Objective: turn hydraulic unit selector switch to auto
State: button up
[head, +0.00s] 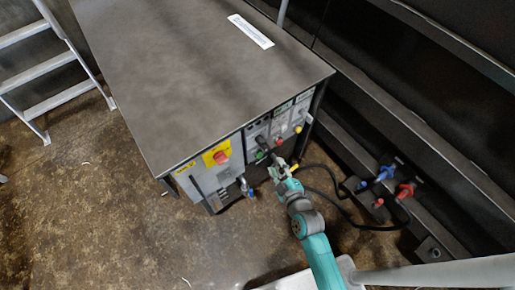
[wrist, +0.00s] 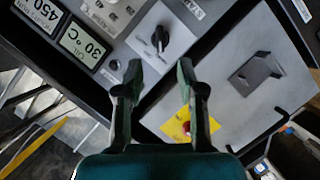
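A black selector switch (wrist: 160,39) sits on a light grey plate at the top middle of the wrist view, its small labels too blurred to read. My gripper (wrist: 159,72) is open and empty, its two dark fingers spread just below the switch in that view. They appear apart from the switch. In the head view my gripper (head: 281,170) is at the front panel of the grey-topped cabinet (head: 215,75), low on its right part. There the selector switch cannot be made out clearly.
Two displays, one reading 30 °C (wrist: 84,45), are left of the switch. A yellow plate with a red part (wrist: 190,125) is below. A red knob on yellow (head: 220,157) is on the cabinet. Hoses with blue and red couplings (head: 386,174) lie right; a ladder (head: 45,70) stands left.

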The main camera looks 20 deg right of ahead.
aim_at(268, 149)
jog(key=x, duration=1.1)
jog(key=shift+s, duration=0.1)
grip_shut()
